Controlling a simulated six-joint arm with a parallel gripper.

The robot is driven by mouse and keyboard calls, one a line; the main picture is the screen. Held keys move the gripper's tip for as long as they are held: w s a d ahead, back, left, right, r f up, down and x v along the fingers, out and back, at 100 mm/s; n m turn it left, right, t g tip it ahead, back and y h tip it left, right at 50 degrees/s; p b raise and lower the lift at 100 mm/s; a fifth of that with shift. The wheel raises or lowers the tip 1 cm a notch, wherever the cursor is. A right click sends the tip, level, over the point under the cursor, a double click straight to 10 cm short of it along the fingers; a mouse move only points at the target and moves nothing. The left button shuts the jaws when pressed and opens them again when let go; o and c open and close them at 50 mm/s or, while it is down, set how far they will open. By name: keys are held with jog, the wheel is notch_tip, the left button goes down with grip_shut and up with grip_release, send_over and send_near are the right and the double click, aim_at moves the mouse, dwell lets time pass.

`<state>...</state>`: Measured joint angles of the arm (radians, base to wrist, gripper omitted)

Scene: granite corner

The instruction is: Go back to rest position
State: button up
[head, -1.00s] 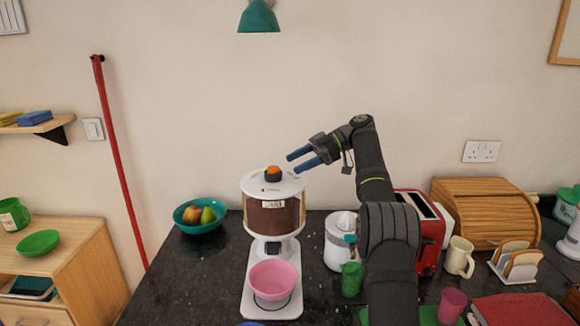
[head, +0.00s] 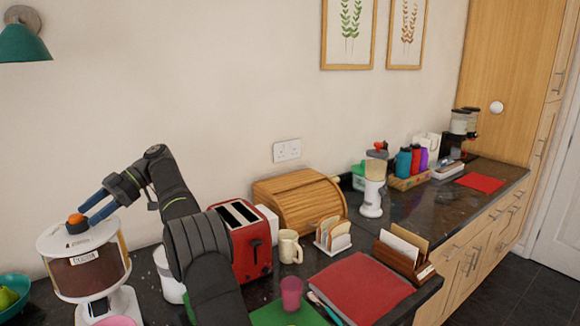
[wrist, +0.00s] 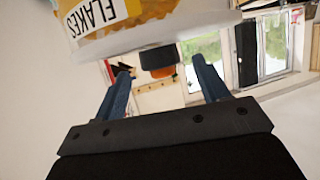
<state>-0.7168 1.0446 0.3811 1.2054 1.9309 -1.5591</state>
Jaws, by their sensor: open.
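My gripper (head: 86,215) is open and empty, its two blue fingers pointing left at the lid of a white cereal dispenser (head: 88,273). The dispenser's dark knob with an orange top (head: 75,222) is just beside the fingertips. In the wrist view the dispenser hangs inverted at the top, with a "FLAKES" label (wrist: 92,14). There the knob (wrist: 160,58) shows between the open fingers (wrist: 160,72); I cannot tell whether they touch it.
Right of the dispenser, behind my arm, stand a red toaster (head: 240,240), a wooden bread bin (head: 298,200), a mug (head: 289,246) and a toast rack (head: 333,236). A teal wall lamp (head: 24,42) hangs upper left.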

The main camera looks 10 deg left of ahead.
aim_at(83, 219)
jog(key=x, duration=0.3)
jog(key=shift+s+f, duration=0.1)
jog(key=shift+s, duration=0.05)
dwell(0.6)
